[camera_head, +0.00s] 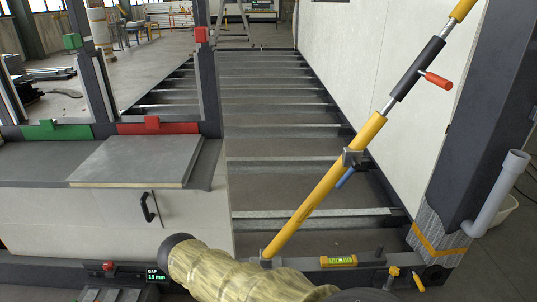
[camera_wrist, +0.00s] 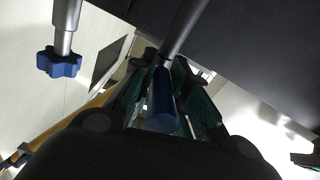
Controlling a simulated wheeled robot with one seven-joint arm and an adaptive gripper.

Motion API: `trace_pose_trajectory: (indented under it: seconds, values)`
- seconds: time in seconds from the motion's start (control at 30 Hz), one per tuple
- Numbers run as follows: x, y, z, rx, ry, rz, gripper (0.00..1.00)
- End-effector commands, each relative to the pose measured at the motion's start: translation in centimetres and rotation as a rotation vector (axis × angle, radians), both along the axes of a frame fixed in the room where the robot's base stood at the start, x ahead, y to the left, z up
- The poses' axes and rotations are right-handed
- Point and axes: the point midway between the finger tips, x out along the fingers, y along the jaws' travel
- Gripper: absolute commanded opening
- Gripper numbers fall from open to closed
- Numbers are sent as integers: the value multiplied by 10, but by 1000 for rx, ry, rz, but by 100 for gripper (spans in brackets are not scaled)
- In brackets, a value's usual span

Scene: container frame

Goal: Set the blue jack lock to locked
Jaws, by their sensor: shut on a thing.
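A yellow jack (camera_head: 325,185) leans diagonally in the head view, its foot near the bottom beam and its upper end at the top right. A short blue lever (camera_head: 345,178) hangs below its metal clamp (camera_head: 352,158). My gripper (camera_wrist: 163,66) shows only in the wrist view, shut around a blue grip (camera_wrist: 162,100) on a grey metal rod (camera_wrist: 184,28). I cannot tell whether this grip is the lever in the head view, where no fingers show near it. The fingers partly hide the grip.
A red handle (camera_head: 437,80) sticks out from the jack's upper part. A blue star knob (camera_wrist: 60,63) hangs on a rod at the wrist view's left. A dark post (camera_head: 485,110) stands right of the jack. A grey panel (camera_head: 135,160) lies at left; a display (camera_head: 155,276) reads GAP 18 mm.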

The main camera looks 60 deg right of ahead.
Motion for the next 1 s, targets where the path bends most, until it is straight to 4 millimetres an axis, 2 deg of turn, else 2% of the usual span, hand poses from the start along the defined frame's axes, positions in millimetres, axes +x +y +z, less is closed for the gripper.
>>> trace_pose_trajectory:
  seconds: [0.13, 0.17, 0.27, 0.3, 0.67, 0.83, 1.0]
  values:
    - [-2, -4, 2, -6, 1, -5, 0]
    - [-2, -4, 2, -6, 1, -5, 20]
    - [-1, -3, 2, -6, 1, -4, 38]
    - [0, -3, 2, -6, 0, -3, 41]
    - [0, 2, 0, -1, 0, 0, 41]
    - [-10, 17, 0, -1, 2, 0, 41]
    - [-27, 43, 0, -1, 2, 0, 41]
